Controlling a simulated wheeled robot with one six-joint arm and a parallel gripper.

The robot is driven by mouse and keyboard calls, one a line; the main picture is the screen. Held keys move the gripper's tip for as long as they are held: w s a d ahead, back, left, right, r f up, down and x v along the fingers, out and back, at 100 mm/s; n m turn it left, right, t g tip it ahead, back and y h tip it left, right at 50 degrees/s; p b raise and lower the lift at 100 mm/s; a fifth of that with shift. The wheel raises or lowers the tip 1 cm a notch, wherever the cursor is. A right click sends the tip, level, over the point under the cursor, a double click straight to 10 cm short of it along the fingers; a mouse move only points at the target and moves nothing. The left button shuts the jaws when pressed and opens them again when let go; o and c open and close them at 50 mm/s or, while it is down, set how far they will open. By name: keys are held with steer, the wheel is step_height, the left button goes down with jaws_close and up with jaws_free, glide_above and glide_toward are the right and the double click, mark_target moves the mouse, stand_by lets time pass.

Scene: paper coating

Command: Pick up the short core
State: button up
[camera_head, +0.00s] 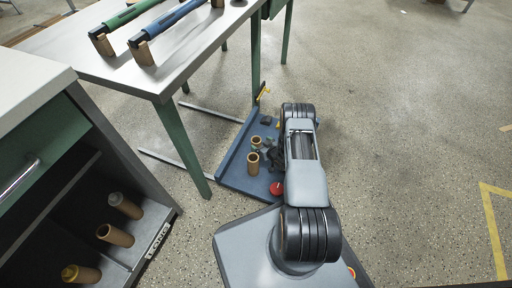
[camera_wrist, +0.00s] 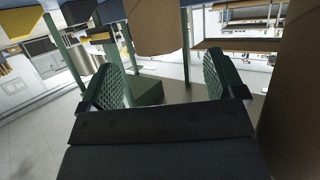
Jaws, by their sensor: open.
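In the head view two brown cores stand upright on a blue tray (camera_head: 228,179) on the floor. The nearer core (camera_head: 253,164) looks taller; the farther short core (camera_head: 256,142) shows only its upper part. My gripper (camera_head: 275,158) is low over the tray, just right of the cores, and partly hidden by my arm. In the wrist view my gripper (camera_wrist: 164,82) is open, its two green ribbed fingers apart and nothing clamped. A brown core (camera_wrist: 155,28) crosses the top between the fingers. A larger brown surface (camera_wrist: 292,95) fills the right edge. I cannot tell which core each is.
A red round item (camera_head: 276,188) and dark small parts sit on the tray. A table (camera_head: 165,82) with green and blue rolls stands at the upper left. A cabinet shelf at the lower left holds several cores (camera_head: 115,235). The floor (camera_head: 400,130) at right is clear.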

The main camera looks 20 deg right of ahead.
mark_target(254, 138)
steer(key=b+x, duration=0.3)
steer(key=x, duration=0.1)
steer(key=shift+w+f, duration=0.3)
steer(key=shift+w, duration=0.45)
steer(key=c, duration=1)
